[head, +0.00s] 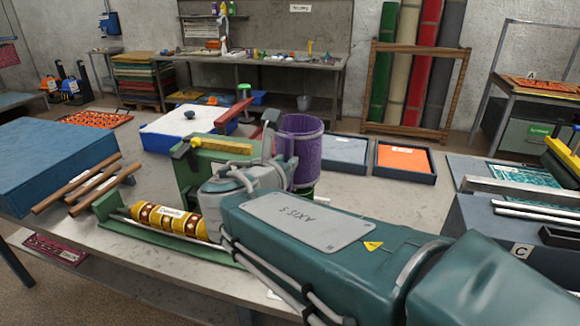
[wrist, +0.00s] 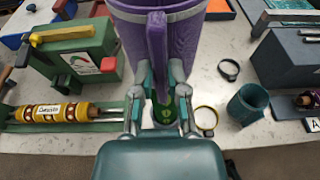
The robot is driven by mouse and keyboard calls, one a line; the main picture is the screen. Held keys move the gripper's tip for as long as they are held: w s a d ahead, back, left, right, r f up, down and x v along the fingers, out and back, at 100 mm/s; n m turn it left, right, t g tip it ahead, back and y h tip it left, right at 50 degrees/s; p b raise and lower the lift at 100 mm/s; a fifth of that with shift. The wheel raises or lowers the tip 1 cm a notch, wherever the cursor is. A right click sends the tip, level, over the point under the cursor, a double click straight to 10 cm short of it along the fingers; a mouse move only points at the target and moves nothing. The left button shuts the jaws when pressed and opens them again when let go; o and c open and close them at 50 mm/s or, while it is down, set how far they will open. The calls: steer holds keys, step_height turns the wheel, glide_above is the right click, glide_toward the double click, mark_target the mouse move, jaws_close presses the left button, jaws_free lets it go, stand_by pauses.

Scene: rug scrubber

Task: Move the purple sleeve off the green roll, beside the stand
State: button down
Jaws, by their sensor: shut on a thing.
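The purple sleeve (head: 303,150) is a wide upright cylinder with a side handle, standing behind my arm in the head view. In the wrist view, the sleeve (wrist: 190,45) fills the top middle, its handle (wrist: 156,50) towards me. My gripper (wrist: 160,100) is shut on the lower part of this handle. Part of the green roll (wrist: 165,117) shows between my fingers, below the sleeve. A bit of green also shows under the sleeve in the head view. How much of the roll is inside the sleeve is hidden. I cannot tell which part is the stand.
A green fixture (wrist: 75,55) with a yellow roll (wrist: 55,112) stands close on the left. On the right lie a black ring (wrist: 229,70), a yellow ring (wrist: 207,118) and a teal cup (wrist: 247,103). Blue trays (head: 345,153) lie behind. Bare tabletop shows between these things.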

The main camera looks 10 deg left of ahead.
mark_target(284, 132)
steer(key=shift+r, duration=2.95)
